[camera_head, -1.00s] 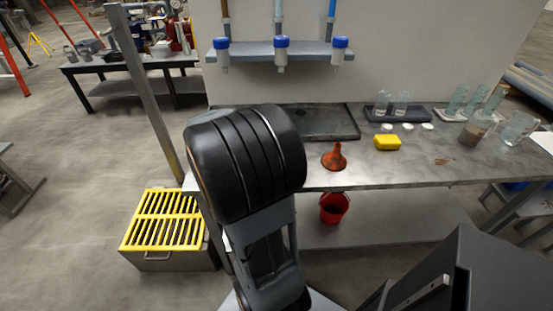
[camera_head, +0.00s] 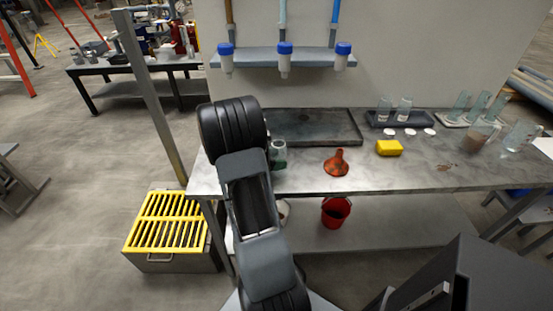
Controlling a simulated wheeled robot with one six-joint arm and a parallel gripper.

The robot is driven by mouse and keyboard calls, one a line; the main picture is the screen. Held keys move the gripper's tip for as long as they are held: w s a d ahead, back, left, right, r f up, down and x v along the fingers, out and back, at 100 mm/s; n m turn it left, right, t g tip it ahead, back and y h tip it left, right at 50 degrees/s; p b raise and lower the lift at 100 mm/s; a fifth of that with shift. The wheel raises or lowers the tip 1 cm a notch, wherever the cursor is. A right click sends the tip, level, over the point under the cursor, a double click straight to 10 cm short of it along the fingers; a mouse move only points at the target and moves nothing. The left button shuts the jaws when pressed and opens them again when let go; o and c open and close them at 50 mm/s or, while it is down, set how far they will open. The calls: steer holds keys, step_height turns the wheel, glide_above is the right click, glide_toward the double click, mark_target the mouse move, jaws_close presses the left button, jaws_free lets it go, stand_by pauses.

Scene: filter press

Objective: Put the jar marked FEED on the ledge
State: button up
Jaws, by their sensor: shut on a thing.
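A clear glass jar with a dark greenish lower part (camera_head: 278,153) shows just right of my arm, at the front left of the bench. Its left side is hidden by my arm, and I cannot read any mark on it. My gripper is hidden behind my own arm, so I cannot see whether it touches this jar. A grey ledge (camera_head: 265,60) runs along the wall above the bench. Several pipes come down to it, and three blue-capped clear vessels (camera_head: 285,57) sit along it.
A dark tray (camera_head: 345,140) lies at the back of the bench. Glassware (camera_head: 480,134) crowds the right end. A metal post (camera_head: 150,95) stands at the left.

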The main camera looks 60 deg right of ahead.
steer(key=shift+f, duration=0.2)
steer(key=shift+f+b, duration=0.2)
steer(key=shift+b, duration=0.15)
steer(key=o, duration=1.1)
steer(key=shift+c, duration=0.2)
steer(key=shift+r, duration=0.1)
